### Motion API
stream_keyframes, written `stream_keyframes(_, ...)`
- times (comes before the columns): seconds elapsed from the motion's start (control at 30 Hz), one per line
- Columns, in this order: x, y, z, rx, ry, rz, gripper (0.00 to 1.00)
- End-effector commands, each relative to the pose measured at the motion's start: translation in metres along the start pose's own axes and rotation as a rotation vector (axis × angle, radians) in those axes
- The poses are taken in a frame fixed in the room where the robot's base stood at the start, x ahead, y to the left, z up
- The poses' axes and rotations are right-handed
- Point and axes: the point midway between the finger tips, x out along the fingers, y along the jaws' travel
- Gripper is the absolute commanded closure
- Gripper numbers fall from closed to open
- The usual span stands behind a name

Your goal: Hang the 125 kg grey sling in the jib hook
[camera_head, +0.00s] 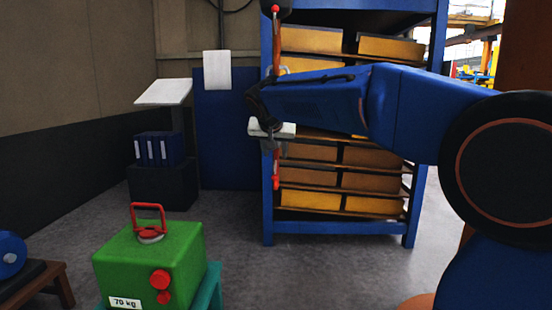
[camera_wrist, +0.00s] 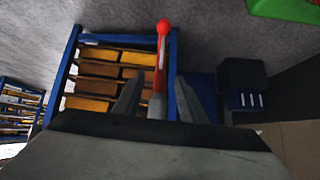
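My gripper (camera_head: 272,130) is in front of the blue shelf rack. In the wrist view its two fingers (camera_wrist: 158,95) stand apart, with gaps on both sides of a red and pale rod (camera_wrist: 163,45). The rod ends in a red ball. In the head view, a red-tipped vertical rod (camera_head: 276,172) shows above and below my gripper and its middle is hidden. I cannot tell whether the rod touches the fingers. I see no clear grey sling marked 125 kg and cannot make out a jib hook.
A green block (camera_head: 125,262) marked 70 kg, with a red handle, stands at the lower left. A blue disc (camera_head: 10,254) rests on a wooden stool (camera_head: 55,275). The blue rack (camera_head: 267,215) holds several yellow-brown boxes. Grey floor (camera_head: 235,265) is clear between block and rack.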

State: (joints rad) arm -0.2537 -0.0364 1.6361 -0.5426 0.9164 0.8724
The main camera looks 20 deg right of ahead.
Motion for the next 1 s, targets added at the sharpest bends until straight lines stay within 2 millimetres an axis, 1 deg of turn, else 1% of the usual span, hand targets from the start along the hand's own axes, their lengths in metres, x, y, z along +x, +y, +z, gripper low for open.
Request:
stream_keyframes(0.03,-0.012,-0.001,0.0,0.0,0.002,-0.003,0.62)
stream_keyframes(0.1,-0.026,-0.001,0.0,0.0,0.001,-0.002,0.62)
stream_keyframes(0.4,-0.085,-0.001,0.0,0.0,0.001,-0.003,0.62)
stream_keyframes(0.5,-0.101,0.0,0.0,0.001,0.001,-0.002,0.62)
stream_keyframes(0.7,-0.121,0.0,0.0,0.0,0.001,-0.002,0.62)
stream_keyframes(0.83,-0.126,0.005,0.004,-0.005,-0.005,-0.001,0.62)
stream_keyframes(0.87,-0.127,0.009,0.007,-0.01,-0.009,0.0,0.62)
stream_keyframes(0.93,-0.126,0.021,0.019,-0.027,-0.026,0.0,0.62)
stream_keyframes(0.97,-0.126,0.029,0.026,-0.036,-0.036,-0.001,0.62)
stream_keyframes(1.0,-0.125,0.04,0.038,-0.052,-0.052,-0.001,0.62)
